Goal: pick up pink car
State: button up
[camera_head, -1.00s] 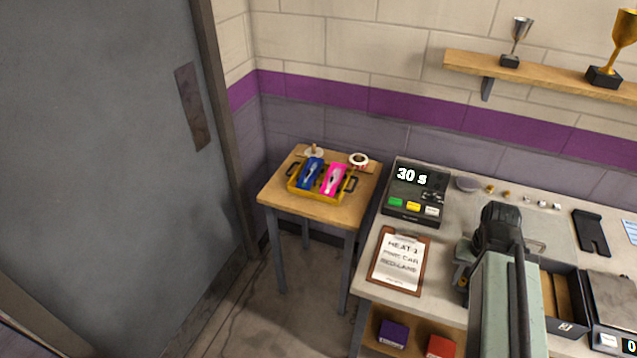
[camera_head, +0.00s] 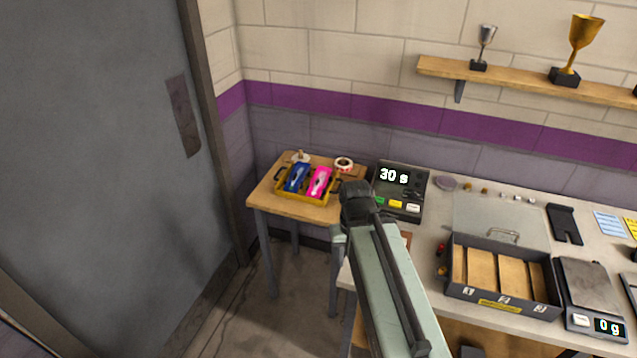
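The pink car (camera_head: 319,182) lies in a yellow tray (camera_head: 308,201) on a small wooden side table (camera_head: 262,193). A blue car (camera_head: 297,178) lies beside it on its left. My arm reaches up from the bottom of the picture, and its dark end (camera_head: 358,200) shows just right of the side table. The fingers are hidden behind the arm, so whether the gripper is open or shut does not show. The pink car is clear of the arm in this view.
A timer box (camera_head: 400,190) reading 30 s stands on the workbench right of the side table. An open box with compartments (camera_head: 500,310) and a scale (camera_head: 594,300) reading 0 g lie further right. A grey door (camera_head: 90,150) is at left. A trophy shelf (camera_head: 530,82) is above.

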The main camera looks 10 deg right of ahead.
aim_at(319, 183)
jog(key=z, duration=0.05)
jog(key=k, duration=0.6)
jog(key=u, duration=0.4)
jog(key=i, duration=1.65)
jog(key=z, duration=0.55)
